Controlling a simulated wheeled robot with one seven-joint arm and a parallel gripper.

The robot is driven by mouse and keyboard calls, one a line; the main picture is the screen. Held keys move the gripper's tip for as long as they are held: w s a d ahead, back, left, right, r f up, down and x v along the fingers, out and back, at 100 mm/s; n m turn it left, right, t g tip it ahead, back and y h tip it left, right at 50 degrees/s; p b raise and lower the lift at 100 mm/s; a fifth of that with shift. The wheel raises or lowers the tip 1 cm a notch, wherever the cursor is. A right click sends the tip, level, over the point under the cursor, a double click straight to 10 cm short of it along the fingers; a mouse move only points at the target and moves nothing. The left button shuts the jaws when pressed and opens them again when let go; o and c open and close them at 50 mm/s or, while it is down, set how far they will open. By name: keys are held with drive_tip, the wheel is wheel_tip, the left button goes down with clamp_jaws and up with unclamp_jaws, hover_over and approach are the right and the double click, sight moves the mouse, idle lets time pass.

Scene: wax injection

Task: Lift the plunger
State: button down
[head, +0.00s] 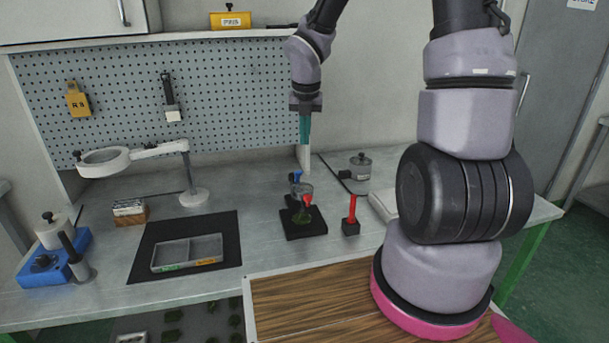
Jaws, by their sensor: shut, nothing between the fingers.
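My gripper (305,141) hangs in the air above the bench with its teal fingers together, pointing down and holding nothing. Below it stands a small fixture (303,224) on a black base, with a clear round part, a blue part and a red part on it and something green low down. To its right a red upright piece (351,207) stands in a small black block. I cannot tell for certain which of these is the plunger. My gripper is well above both and touches neither.
A divided grey tray (187,253) lies on a black mat (143,267) at the left. A magnifier lamp (104,160), a blue device (45,272) and a wooden box (130,214) stand further left. A lidded metal pot (360,165) is behind. A pegboard (230,95) closes the back.

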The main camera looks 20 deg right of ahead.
sight(300, 172)
drive_tip(key=f+n, duration=0.1)
drive_tip(key=a+f+n, duration=0.1)
drive_tip(key=n, duration=0.1)
drive_tip(key=shift+w+f, duration=0.2)
drive_tip(key=shift+f, duration=0.15)
drive_tip(key=x, duration=1)
drive_tip(key=shift+s+a, duration=0.15)
